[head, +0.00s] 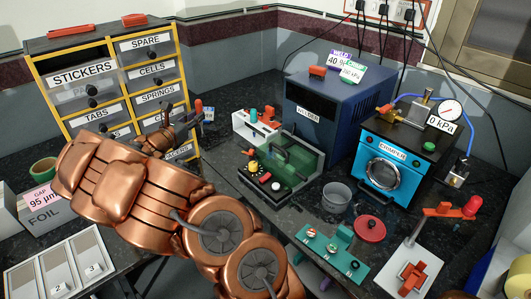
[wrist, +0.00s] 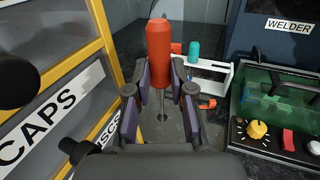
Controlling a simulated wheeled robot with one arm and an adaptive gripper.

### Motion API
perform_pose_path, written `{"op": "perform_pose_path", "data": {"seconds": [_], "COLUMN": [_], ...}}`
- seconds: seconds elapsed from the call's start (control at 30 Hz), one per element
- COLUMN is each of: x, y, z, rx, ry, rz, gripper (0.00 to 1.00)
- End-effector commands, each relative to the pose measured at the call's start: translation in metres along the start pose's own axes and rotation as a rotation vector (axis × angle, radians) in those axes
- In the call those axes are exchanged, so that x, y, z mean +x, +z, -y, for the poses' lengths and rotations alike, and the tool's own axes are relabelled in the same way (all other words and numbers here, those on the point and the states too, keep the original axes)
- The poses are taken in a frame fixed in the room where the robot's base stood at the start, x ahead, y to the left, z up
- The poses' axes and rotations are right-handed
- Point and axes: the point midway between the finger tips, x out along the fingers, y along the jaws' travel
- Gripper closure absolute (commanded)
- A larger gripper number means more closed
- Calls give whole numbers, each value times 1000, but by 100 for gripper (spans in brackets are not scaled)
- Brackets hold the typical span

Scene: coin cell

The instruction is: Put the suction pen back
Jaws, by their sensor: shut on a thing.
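My gripper (wrist: 160,95) is shut on the suction pen (wrist: 159,45), which has an orange-red handle and a thin metal shaft ending in a small round tip. The pen hangs roughly upright, handle up, above the dark counter. In the head view, its red top (head: 198,106) shows just past my gripper (head: 188,125). A white rack (wrist: 222,88) stands just right of and beyond the pen in the wrist view. It holds a teal piece (wrist: 194,51) and a red piece (wrist: 176,48). In the head view the rack (head: 241,126) is right of my gripper, apart from the pen.
The yellow-framed drawer cabinet (wrist: 101,48) is close on the left. The green-cased device (wrist: 275,100) with knobs is close on the right, with the blue welder (head: 327,105) behind. A small red piece (wrist: 207,104) lies near the rack. Counter between cabinet and rack is mostly clear.

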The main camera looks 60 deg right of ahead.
Motion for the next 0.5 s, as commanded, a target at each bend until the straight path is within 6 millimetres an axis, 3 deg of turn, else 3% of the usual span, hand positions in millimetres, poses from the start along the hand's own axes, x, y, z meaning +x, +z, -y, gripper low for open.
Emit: {"op": "perform_pose_path", "data": {"seconds": [0.03,0.2,0.5], "x": [19,74,152], "y": [-10,-10,-5], "z": [10,43,109], "rx": [7,11,2], "ry": [-17,-52,-103], "rz": [-1,0,13], "gripper": [100,100,100]}}
